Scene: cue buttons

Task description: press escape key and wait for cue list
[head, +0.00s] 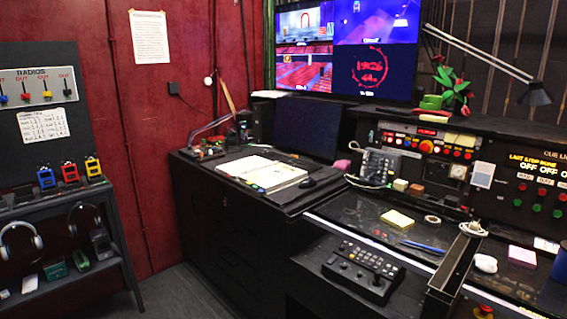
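No keyboard or escape key can be made out in the head view. A dark, blank screen (305,128) stands on the black desk in the middle, behind an open book (265,172). A black mouse (307,183) lies just right of the book. The large monitor (347,50) above shows several camera pictures and a red ring with digits, but no readable cue list. Neither of my grippers is in view.
A black console (360,270) with small keys sits at the front. Behind it are a telephone (378,165), a yellow note pad (397,219) and a panel of lit buttons (427,146). A radio shelf (70,184) stands left. Grey floor (190,292) is open between.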

